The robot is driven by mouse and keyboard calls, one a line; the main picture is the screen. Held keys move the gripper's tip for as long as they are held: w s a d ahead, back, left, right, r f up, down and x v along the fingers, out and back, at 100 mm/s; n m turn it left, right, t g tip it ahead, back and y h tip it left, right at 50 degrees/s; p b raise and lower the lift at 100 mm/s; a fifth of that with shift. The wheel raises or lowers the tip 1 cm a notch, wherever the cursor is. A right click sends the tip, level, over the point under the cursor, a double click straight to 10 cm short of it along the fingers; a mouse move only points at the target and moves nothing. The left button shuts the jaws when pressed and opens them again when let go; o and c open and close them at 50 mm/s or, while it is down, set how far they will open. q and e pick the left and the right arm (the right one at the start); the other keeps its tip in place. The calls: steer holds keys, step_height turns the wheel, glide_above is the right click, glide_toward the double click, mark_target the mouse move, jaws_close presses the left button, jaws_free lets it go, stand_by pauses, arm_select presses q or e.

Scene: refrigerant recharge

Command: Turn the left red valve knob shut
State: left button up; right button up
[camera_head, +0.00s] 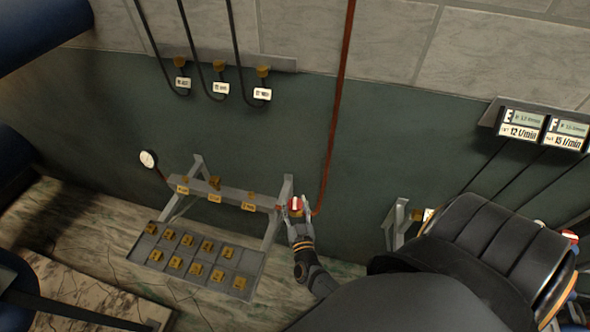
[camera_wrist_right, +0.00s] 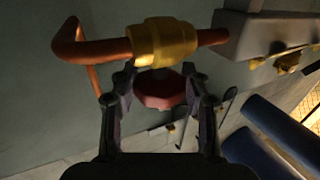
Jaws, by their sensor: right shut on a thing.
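The left red valve knob (camera_head: 296,203) is at the right end of the grey wall rack, by the lower end of the red-brown pipe. My right gripper (camera_head: 298,214) is at the knob, with its fingers on either side. In the right wrist view the dark red knob (camera_wrist_right: 160,92) sits between the two fingers (camera_wrist_right: 160,98), below the brass valve body (camera_wrist_right: 164,42) on the copper pipe (camera_wrist_right: 95,48). The right gripper is shut on the knob. The knob's rim is partly covered by the fingers. My left gripper is not in view.
A grey tray (camera_head: 166,222) with several brass fittings lies below the rack (camera_head: 230,194). A round gauge (camera_head: 148,158) is at the rack's left. Two flow displays (camera_head: 541,128) are on the right wall. Another red knob (camera_head: 569,236) shows at the right edge, partly behind my arm.

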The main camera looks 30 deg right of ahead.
steer(key=shift+m+g+h, duration=1)
steer(key=shift+m+h, duration=0.2)
steer(key=shift+h, duration=0.7)
steer(key=o, duration=1.2)
